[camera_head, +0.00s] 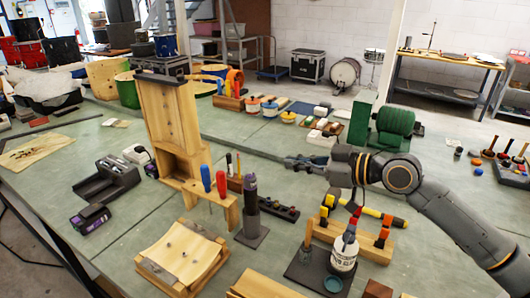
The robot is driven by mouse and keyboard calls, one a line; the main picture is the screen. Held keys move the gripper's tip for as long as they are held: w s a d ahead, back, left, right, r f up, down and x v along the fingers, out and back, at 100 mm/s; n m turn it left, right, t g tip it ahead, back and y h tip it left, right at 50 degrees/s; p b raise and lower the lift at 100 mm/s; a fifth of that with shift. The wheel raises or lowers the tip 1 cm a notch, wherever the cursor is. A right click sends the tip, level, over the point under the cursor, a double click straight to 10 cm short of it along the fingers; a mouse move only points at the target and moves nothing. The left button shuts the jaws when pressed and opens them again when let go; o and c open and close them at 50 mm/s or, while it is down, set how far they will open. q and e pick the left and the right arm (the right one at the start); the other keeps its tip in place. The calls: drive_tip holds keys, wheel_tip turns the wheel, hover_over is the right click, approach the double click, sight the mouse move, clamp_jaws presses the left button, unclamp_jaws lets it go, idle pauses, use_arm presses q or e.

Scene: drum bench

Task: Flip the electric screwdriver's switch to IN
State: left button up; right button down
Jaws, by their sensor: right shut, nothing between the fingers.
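What looks like the electric screwdriver (251,208), dark with a purple-grey upper part, stands upright on a dark base plate near the middle of the bench. Its switch and any IN marking are too small to make out. My right gripper (291,161) comes in from the right, with its fingers pointing left. It is shut and empty, above the bench, to the right of and beyond the screwdriver in the picture, apart from it. My left gripper is not in view.
A wooden rack (212,199) with red and blue handles stands left of the screwdriver. A white bottle (344,253) on a dark plate and a wooden tool holder (378,247) stand to the right. A curved wooden cradle (185,256) lies in front. A tall wooden stand (168,118) rises behind.

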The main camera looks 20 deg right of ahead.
drive_tip(key=p, duration=0.5)
hover_over(250, 176)
drive_tip(key=s+d, duration=0.1)
drive_tip(key=d, duration=0.1)
drive_tip(key=f, duration=0.2)
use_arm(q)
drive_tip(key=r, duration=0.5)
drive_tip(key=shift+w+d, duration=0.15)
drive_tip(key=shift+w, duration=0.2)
use_arm(e)
drive_tip(key=f, duration=0.4)
drive_tip(key=shift+d, duration=0.4)
